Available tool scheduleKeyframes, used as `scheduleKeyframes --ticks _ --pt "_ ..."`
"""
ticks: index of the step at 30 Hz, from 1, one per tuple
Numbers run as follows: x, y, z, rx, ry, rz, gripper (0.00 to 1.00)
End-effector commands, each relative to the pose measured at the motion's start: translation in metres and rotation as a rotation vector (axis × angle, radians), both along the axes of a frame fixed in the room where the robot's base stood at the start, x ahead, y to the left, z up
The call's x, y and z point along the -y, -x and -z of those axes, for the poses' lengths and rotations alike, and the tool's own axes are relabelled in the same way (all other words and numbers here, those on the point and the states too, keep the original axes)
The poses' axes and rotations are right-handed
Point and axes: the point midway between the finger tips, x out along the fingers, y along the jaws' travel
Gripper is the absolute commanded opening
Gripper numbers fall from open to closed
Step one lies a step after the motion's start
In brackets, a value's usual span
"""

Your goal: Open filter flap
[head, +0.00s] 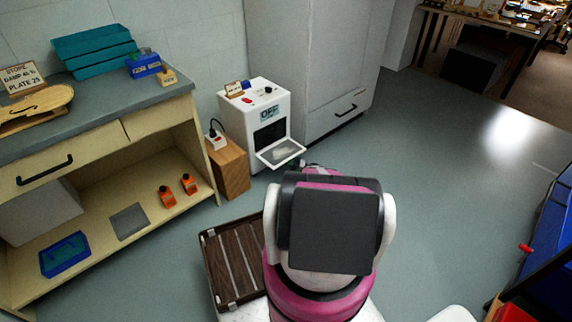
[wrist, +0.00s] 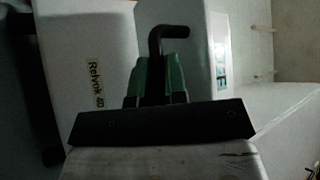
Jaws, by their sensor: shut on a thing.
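A white box-shaped machine (head: 237,121) with an "OFF" label stands on the floor against the wall in the head view. Its flap (head: 281,152) hangs outward from the lower front, with a dark opening (head: 270,134) above it and pale matter on its inner face. My gripper (wrist: 158,82) shows in the wrist view, its green fingers shut on a black bent bar (wrist: 157,48) that hooks to the right at its tip. What the bar belongs to is unclear. In the head view my own arm hides most of the gripper, close to the flap's right side.
A wooden block (head: 229,168) with a socket stands left of the machine, and a grey cabinet (head: 313,65) to its right. A workbench (head: 105,143) fills the left. A brown slatted case (head: 213,262) lies near my base.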

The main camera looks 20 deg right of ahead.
Motion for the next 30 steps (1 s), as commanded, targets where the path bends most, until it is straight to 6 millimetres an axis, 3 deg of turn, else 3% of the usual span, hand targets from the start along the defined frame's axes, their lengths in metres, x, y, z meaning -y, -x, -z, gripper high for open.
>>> scheduleKeyframes --ticks 8,9,11,22,30 --pt "0.0 -0.003 -0.001 0.003 0.003 0.008 0.0" --pt "0.0 -0.003 -0.001 0.003 0.003 0.008 0.23" --pt "0.0 -0.003 -0.001 0.003 0.004 0.006 0.38" --pt "0.003 0.0 0.001 0.001 0.0 0.003 0.38" --pt "0.03 0.009 0.014 0.001 0.001 0.004 0.38"
